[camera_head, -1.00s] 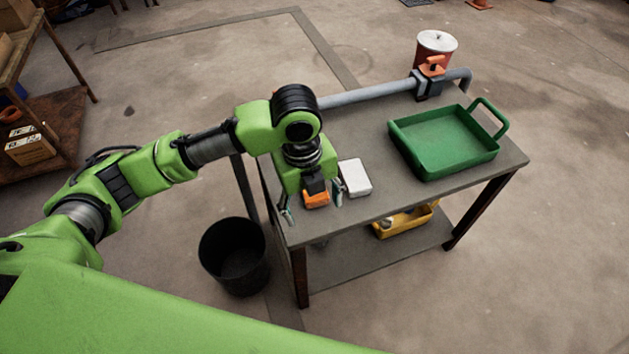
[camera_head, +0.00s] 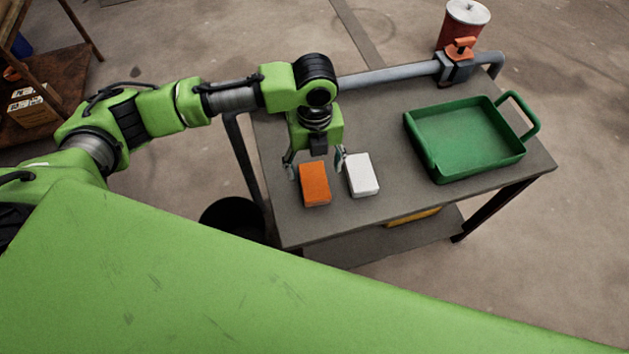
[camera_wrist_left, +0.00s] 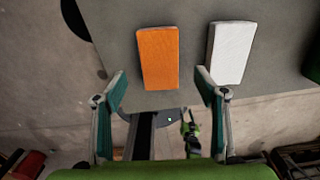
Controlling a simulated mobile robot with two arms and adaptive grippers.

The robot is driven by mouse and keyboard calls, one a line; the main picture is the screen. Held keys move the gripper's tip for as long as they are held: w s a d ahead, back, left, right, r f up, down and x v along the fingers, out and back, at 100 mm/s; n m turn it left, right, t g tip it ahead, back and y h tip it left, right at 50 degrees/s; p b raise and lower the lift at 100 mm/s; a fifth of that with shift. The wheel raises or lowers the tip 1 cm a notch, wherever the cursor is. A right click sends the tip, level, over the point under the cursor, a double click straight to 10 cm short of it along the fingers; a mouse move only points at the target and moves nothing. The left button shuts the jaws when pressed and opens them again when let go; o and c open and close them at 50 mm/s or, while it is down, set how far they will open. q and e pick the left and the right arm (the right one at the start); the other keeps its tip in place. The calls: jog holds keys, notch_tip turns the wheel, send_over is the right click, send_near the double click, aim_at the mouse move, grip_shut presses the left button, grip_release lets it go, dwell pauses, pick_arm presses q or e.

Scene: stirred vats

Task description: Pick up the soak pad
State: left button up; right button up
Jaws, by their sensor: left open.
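Two pads lie flat, side by side and apart, on the grey cart top; the pictures do not say which is the soak pad. The orange pad (camera_head: 315,184) is on the left and the white pad (camera_head: 363,175) on the right. My left gripper (camera_head: 316,163) is open and empty, at the far end of the orange pad. In the left wrist view, the orange pad (camera_wrist_left: 158,58) lies ahead of the gap between the open fingers (camera_wrist_left: 162,84), and the white pad (camera_wrist_left: 231,53) lies beyond the right finger. My right gripper is not in view.
A green tray (camera_head: 468,140) with a handle stands on the right of the cart top (camera_head: 400,195). A grey pipe (camera_head: 388,77) with an orange-handled valve (camera_head: 459,50) runs along the back, near a red can (camera_head: 466,27). A black bin (camera_head: 235,218) stands left of the cart.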

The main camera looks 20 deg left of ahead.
aim_at(314, 180)
pick_arm(q)
jog(key=shift+w+f, duration=0.1)
jog(key=shift+f, duration=1.1)
notch_tip(314, 180, down, 3)
jog(key=shift+f, duration=0.3)
jog(key=c, duration=1.1)
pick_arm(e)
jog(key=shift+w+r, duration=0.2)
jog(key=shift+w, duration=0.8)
